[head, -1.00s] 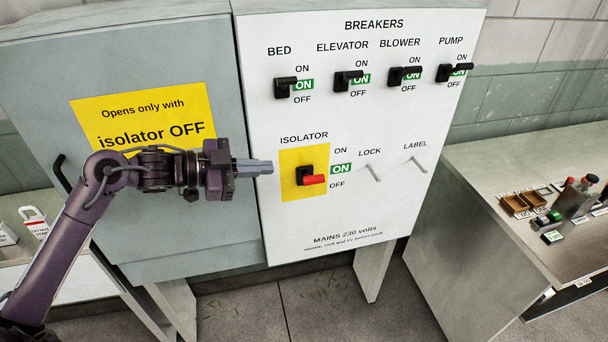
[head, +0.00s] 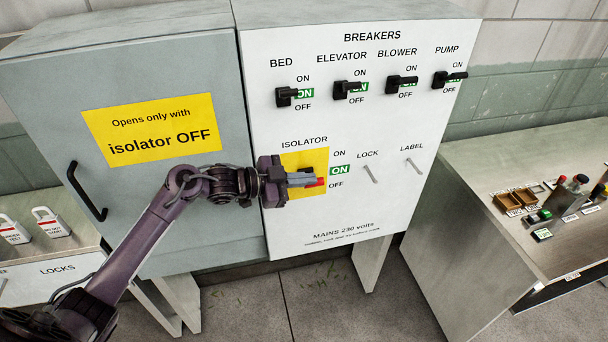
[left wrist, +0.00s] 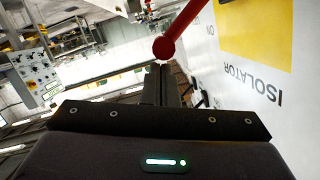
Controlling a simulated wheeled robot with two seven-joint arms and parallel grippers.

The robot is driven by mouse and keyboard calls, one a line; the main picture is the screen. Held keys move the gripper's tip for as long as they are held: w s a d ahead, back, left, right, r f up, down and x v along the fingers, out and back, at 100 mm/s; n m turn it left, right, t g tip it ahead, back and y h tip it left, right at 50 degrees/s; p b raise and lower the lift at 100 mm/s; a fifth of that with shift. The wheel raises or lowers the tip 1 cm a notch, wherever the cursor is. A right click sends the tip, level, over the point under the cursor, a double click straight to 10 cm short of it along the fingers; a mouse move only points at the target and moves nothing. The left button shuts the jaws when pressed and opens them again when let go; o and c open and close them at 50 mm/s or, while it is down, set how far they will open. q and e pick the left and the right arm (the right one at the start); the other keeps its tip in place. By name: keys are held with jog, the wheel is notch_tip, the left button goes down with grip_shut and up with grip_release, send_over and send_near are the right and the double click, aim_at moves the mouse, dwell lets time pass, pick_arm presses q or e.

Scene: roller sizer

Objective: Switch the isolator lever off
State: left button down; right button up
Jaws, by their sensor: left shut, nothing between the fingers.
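The isolator lever (head: 320,183) has a red handle on a yellow plate (head: 318,158) on the white panel. Its black base is hidden behind my left gripper (head: 312,178). A green ON flag (head: 340,170) shows beside it. My left gripper is shut and empty, with its fingers in front of the lever. In the left wrist view, the red lever (left wrist: 180,32) ends in a round knob just beyond the shut fingers (left wrist: 161,85). I cannot tell whether they touch. My right gripper is not in view.
Breaker levers (head: 347,89) line the panel's top, beside green ON flags. Lock (head: 370,174) and label (head: 413,164) hooks are right of the isolator. A grey cabinet door with a black handle (head: 86,192) is at left. Benches stand on both sides.

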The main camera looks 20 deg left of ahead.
pick_arm(q)
jog(key=shift+f, duration=0.1)
dwell(0.3)
jog(key=shift+s+d+f+m+b, duration=0.2)
jog(key=shift+f+m+b, duration=0.1)
jog(key=shift+b, duration=0.35)
jog(key=shift+s+f, duration=0.1)
jog(key=shift+f, duration=0.05)
